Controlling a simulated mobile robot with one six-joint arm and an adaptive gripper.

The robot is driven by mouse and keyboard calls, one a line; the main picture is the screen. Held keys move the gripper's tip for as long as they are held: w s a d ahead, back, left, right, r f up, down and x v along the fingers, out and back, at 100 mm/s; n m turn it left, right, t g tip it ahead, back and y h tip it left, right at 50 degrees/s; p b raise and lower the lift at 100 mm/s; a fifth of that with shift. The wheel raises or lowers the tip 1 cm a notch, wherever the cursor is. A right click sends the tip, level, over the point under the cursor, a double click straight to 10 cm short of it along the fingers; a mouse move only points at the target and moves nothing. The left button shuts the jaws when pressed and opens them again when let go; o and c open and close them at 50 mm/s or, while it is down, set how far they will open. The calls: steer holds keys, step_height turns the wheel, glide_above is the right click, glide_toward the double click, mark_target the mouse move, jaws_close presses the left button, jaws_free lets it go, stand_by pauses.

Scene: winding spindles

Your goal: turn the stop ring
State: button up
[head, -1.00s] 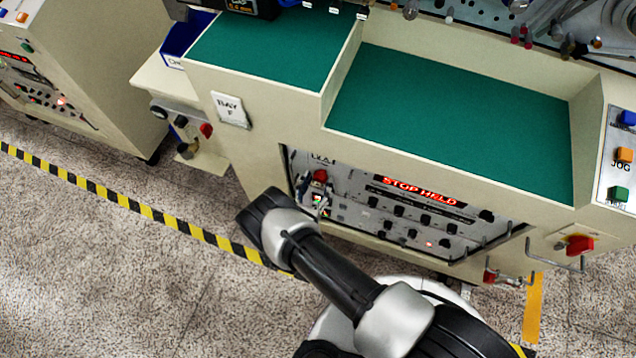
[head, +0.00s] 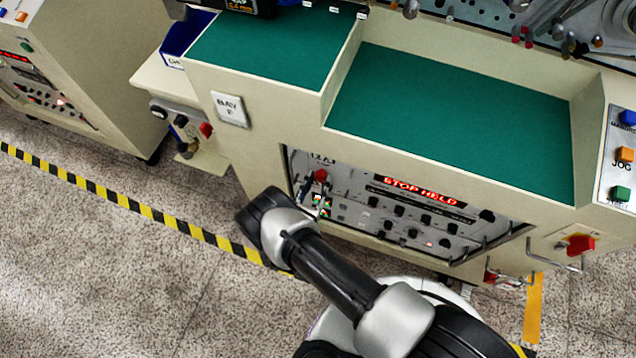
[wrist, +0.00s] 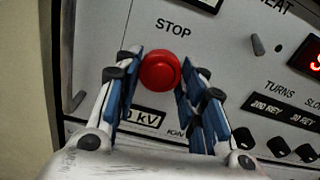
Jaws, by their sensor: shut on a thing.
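The stop ring is a round red knob (wrist: 160,71) under the word STOP on a light grey panel in the wrist view. It also shows as a small red spot (head: 320,175) at the left of the panel in the head view. My gripper (wrist: 161,78) has its blue-padded fingers on either side of the red knob and is shut on it. In the head view my arm hides most of the gripper. A red lit display (head: 424,191) on the panel reads STOP HELD.
Several black knobs (head: 399,211) and metal handles (head: 491,250) stand out from the panel. A small lever (wrist: 258,45) is right of the red knob. The green worktop (head: 450,120) overhangs the panel. Striped tape (head: 130,202) crosses the open floor at left.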

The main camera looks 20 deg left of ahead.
steer(key=m+b, duration=0.1)
steer(key=m, duration=0.5)
steer(key=shift+f, duration=0.1)
steer(key=m, duration=0.4)
steer(key=shift+m+b, duration=0.3)
stand_by(0.4)
steer(key=o, duration=1.1)
steer(key=shift+s+a, duration=0.1)
steer(key=s, duration=1.1)
steer(key=shift+s+a, duration=0.4)
